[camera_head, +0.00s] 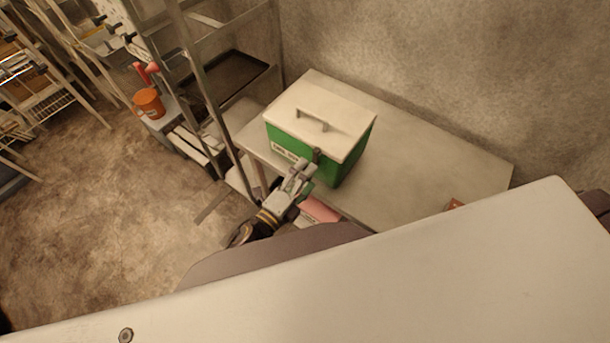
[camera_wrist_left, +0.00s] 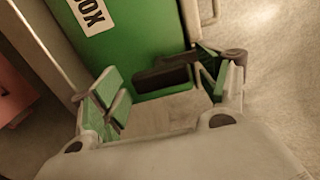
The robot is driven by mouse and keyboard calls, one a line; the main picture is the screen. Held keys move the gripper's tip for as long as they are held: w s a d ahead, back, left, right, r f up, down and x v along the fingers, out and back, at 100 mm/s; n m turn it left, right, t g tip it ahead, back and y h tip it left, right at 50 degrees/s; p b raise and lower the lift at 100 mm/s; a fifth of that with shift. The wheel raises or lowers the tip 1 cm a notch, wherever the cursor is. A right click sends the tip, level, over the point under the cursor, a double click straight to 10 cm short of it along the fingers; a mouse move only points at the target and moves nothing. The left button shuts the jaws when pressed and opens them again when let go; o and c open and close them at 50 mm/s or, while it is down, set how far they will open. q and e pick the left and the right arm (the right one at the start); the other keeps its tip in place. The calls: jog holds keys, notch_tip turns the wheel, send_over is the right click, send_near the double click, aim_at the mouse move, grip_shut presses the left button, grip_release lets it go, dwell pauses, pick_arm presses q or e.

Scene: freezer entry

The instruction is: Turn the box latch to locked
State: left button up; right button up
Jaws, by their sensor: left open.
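A green box (camera_head: 349,167) with a cream lid (camera_head: 310,98) and a top handle stands closed on a light table. A small dark latch (camera_head: 316,155) shows at the lid's front edge; its exact turn is too small to read. My left gripper (camera_head: 301,174) is at the box front, just below the latch. In the left wrist view, my left gripper (camera_wrist_left: 162,95) is open with its fingers apart in front of the green face (camera_wrist_left: 140,38). A dark bar lies by the right finger, and I cannot tell whether it is latch or finger pad. My right gripper is out of view.
The light table (camera_head: 430,160) has free room right of the box. A metal shelf rack (camera_head: 205,85) stands to the left, with an orange bucket (camera_head: 149,103) beyond it. A pink item (camera_head: 318,210) sits low beside the gripper. A large pale surface fills the foreground.

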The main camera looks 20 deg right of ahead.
pick_arm(q)
jog(key=shift+s+a, duration=0.1)
jog(key=shift+a, duration=0.05)
jog(key=v, duration=1.1)
jog(key=shift+s+a, duration=0.25)
dwell(0.7)
dwell(0.5)
